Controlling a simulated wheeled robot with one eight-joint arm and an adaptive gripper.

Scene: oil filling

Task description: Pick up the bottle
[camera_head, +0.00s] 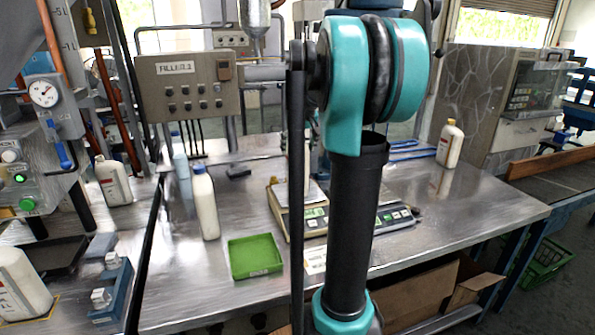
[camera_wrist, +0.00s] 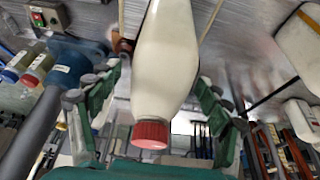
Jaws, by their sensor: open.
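In the wrist view a white bottle (camera_wrist: 163,62) with a red cap (camera_wrist: 150,134) lies between the two green fingers of my gripper (camera_wrist: 158,82). The fingers are spread, with a gap visible on each side of the bottle. In the head view my arm hides my gripper, and I cannot tell which bottle there is the one between the fingers. White bottles stand on the table: one left of the scale (camera_head: 205,204), one at the far right (camera_head: 449,144), one at the left (camera_head: 114,182), and one at the lower left edge (camera_head: 20,288).
A digital scale (camera_head: 372,222) stands mid-table, partly behind my arm. A control box (camera_head: 188,88) and pipes rise behind. The metal table (camera_head: 470,205) is clear at the right. A cardboard box (camera_head: 425,295) is below.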

